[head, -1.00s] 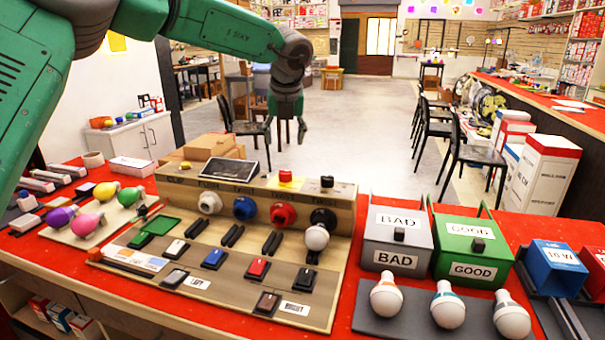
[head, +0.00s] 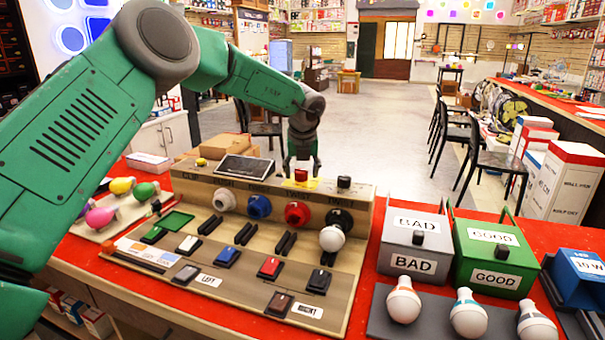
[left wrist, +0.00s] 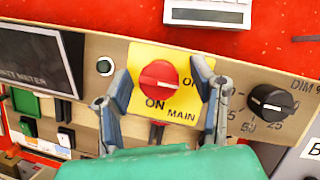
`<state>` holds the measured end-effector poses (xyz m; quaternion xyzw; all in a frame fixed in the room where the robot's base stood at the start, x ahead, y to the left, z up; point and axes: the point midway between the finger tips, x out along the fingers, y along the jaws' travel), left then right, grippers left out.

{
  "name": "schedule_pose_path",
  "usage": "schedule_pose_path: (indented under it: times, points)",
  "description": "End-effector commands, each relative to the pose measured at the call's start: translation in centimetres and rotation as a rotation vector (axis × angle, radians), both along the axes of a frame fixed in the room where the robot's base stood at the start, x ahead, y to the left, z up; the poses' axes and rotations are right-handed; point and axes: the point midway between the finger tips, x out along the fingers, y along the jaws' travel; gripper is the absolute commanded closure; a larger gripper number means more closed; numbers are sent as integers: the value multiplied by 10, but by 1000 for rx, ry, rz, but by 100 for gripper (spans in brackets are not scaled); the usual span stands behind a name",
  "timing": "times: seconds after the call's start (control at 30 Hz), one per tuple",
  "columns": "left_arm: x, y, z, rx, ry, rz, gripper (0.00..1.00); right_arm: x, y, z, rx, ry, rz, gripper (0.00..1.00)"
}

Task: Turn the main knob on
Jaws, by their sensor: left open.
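The main knob is a round red knob (head: 301,175) on a yellow plate on top of the wooden test panel (head: 362,200). My left gripper (head: 302,164) is open over the knob. Its fingers (left wrist: 160,90) stand on either side of the knob, with visible gaps. My right gripper is not in view.
A black dimmer knob (left wrist: 267,103) is right of the main knob. A dark meter screen (head: 245,166) is left of it. Bulb sockets and switches cover the panel front. Grey BAD (head: 384,258) and green GOOD (head: 462,268) boxes stand at right.

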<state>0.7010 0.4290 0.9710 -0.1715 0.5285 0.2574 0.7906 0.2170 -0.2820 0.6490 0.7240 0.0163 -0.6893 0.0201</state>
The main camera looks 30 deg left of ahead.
Motion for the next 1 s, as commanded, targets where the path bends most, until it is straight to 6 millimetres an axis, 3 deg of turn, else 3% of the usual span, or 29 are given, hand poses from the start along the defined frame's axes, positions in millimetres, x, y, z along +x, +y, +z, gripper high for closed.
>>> schedule_pose_path:
  times: [0.3,0.43,0.47,0.77,1.0]
  points:
    - [1,0,-2,1,-1,-1,49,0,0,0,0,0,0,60]
    - [1,-1,-2,2,0,-1,95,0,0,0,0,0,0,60]
    - [1,-1,-2,2,0,-1,98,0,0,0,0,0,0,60]
    - [0,-1,-1,-2,1,-20,98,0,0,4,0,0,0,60]
    - [0,0,0,-5,3,-124,98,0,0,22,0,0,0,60]
